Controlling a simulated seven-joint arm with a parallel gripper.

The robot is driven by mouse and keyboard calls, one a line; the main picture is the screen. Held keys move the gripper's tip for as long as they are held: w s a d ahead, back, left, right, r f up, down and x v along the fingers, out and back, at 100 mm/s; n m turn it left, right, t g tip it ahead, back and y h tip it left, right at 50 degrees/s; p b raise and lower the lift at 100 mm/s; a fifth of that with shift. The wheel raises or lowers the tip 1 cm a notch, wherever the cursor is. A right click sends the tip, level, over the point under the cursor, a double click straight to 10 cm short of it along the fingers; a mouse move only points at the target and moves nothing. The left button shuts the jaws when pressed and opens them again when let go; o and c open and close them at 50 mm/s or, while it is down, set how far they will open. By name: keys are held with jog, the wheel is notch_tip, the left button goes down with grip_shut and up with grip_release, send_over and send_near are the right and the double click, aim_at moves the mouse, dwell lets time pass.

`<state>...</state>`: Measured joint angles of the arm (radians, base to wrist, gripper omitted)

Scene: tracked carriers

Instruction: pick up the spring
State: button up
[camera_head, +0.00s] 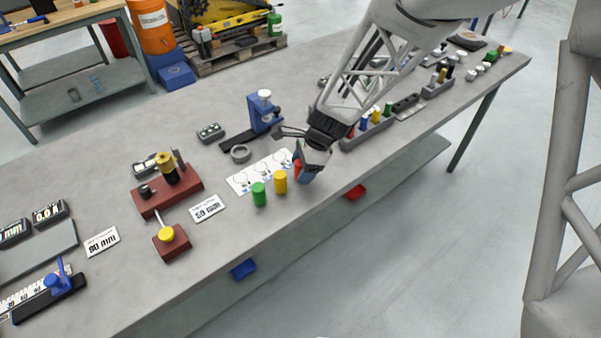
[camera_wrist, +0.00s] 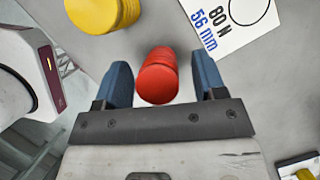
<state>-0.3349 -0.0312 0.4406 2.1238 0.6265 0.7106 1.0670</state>
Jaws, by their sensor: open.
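A red ribbed cylinder, seemingly a spring (camera_wrist: 157,76), stands between the two blue fingers of my gripper (camera_wrist: 160,68) in the wrist view. The fingers are open, with a gap visible on each side of it. In the head view the red spring (camera_head: 297,167) is partly hidden by my gripper (camera_head: 303,173). A yellow spring (camera_head: 280,181) and a green spring (camera_head: 259,194) stand in a row to its left. The yellow spring (camera_wrist: 103,10) also shows at the top of the wrist view.
A white card with printed circles (camera_head: 260,170) lies behind the springs. A blue press-like device (camera_head: 263,112) stands further back. A brown fixture (camera_head: 167,190) is to the left. A grey rack of coloured pieces (camera_head: 368,132) is to the right. The bench's front edge is close.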

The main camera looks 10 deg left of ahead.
jog(key=c, duration=1)
jog(key=shift+r, duration=0.15)
jog(key=shift+c, duration=0.2)
jog(key=shift+r, duration=1.5)
jog(key=shift+s+d+r, duration=0.15)
jog(key=shift+s+r, duration=0.05)
jog(key=shift+s, duration=0.05)
jog(key=s+d, duration=0.3)
jog(key=s, duration=0.4)
jog(key=s+d+r, duration=0.1)
jog(key=s+d, duration=0.2)
jog(key=s, duration=0.4)
jog(key=shift+d+r, duration=0.2)
jog(key=shift+d, duration=0.05)
